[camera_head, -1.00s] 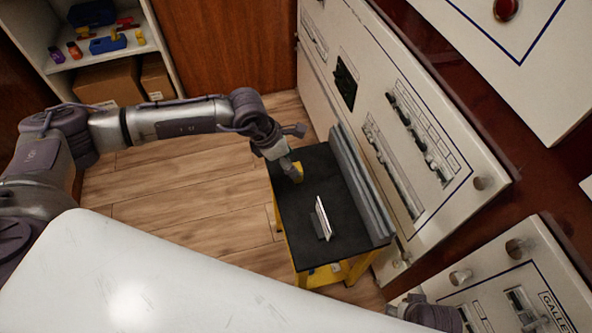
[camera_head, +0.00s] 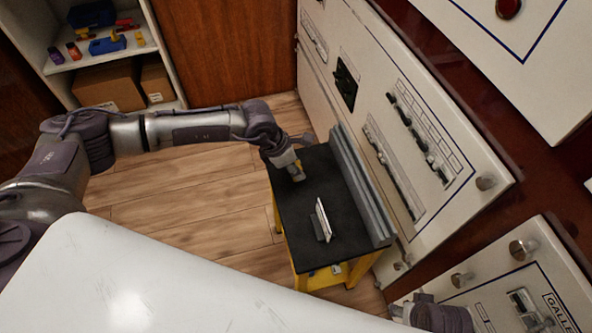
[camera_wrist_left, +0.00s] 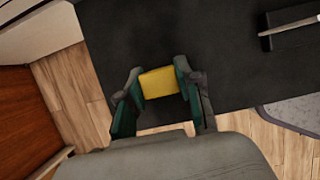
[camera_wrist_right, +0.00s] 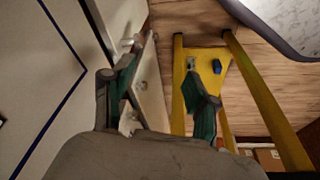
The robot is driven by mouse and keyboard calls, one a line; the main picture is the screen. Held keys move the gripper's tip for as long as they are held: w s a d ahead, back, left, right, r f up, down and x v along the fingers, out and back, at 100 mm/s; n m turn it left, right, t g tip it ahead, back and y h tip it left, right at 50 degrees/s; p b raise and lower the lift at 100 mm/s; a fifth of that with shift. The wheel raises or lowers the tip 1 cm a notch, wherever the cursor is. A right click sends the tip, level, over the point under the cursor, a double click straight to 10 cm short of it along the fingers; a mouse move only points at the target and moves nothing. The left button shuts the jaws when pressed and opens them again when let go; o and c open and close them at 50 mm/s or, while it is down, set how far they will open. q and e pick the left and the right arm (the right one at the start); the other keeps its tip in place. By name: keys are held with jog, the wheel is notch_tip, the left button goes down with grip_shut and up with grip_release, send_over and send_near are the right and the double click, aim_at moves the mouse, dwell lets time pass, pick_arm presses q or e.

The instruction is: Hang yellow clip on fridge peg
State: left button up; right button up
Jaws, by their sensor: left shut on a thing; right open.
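The yellow clip (camera_wrist_left: 158,83) is a small yellow block between the two fingers of my left gripper (camera_wrist_left: 158,98) in the left wrist view. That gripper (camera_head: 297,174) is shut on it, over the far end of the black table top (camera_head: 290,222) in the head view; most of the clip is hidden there. Metal pegs (camera_head: 485,182) stick out of the white panels at right, others (camera_head: 522,248) on the lower panel. I cannot read which one is the fridge peg. My right gripper (camera_wrist_right: 165,90) is open and empty in the right wrist view, beside a white panel.
A small white card on a stand (camera_head: 322,220) stands on the table. Grey rails (camera_head: 360,190) run along its panel side. A shelf unit (camera_head: 85,62) with small coloured items and boxes stands at the back left. The yellow lower shelf (camera_wrist_right: 204,80) holds a blue item (camera_wrist_right: 217,66).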

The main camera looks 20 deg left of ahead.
pick_arm(q)
jog(key=shift+r, duration=0.45)
jog(key=r, duration=0.2)
jog(key=r+p, duration=0.1)
jog(key=shift+d+r, duration=0.4)
jog(key=d+r, duration=0.2)
jog(key=d, duration=0.1)
jog(key=s+d+r, duration=0.1)
jog(key=d+r, duration=0.1)
jog(key=d, duration=0.2)
jog(key=s+d+r, duration=0.1)
jog(key=d+r, duration=0.1)
jog(key=d, duration=0.1)
jog(key=shift+s+d+r, duration=0.2)
jog(key=shift+s+d, duration=0.05)
jog(key=shift+d, duration=0.05)
pick_arm(e)
jog(key=f, duration=0.5)
jog(key=shift+s, duration=0.35)
pick_arm(q)
jog(key=shift+a, duration=0.1)
